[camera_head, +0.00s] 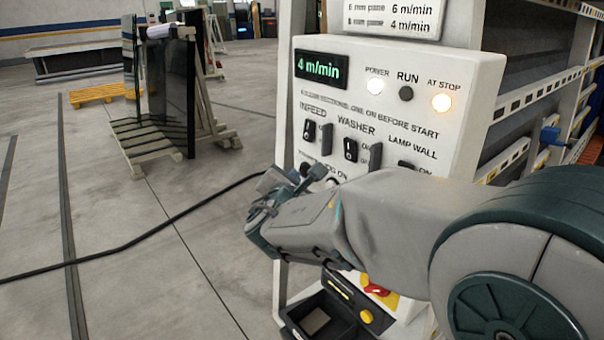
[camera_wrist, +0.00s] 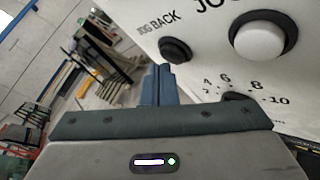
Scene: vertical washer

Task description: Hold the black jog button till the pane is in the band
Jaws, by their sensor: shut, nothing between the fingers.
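My gripper (camera_head: 292,182) is shut and empty in front of the lower left of the white control panel (camera_head: 365,55). In the wrist view, the closed blue-grey fingers (camera_wrist: 160,78) point toward the panel. A black round button (camera_wrist: 176,50) labelled JOG BACK sits just beyond and slightly right of the fingertips; I cannot tell whether they touch. A larger white button in a black ring (camera_wrist: 262,40) is to its right, its label starting "JO". My arm hides the jog buttons in the head view. I cannot pick out the pane in the band.
The display (camera_head: 320,67) reads 4 m/min. The POWER (camera_head: 375,85) and AT STOP (camera_head: 441,102) lamps are lit; RUN (camera_head: 406,93) is dark. A red stop button (camera_head: 376,290) is below my arm. A glass rack (camera_head: 165,140) stands left; a cable (camera_head: 130,243) crosses the floor.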

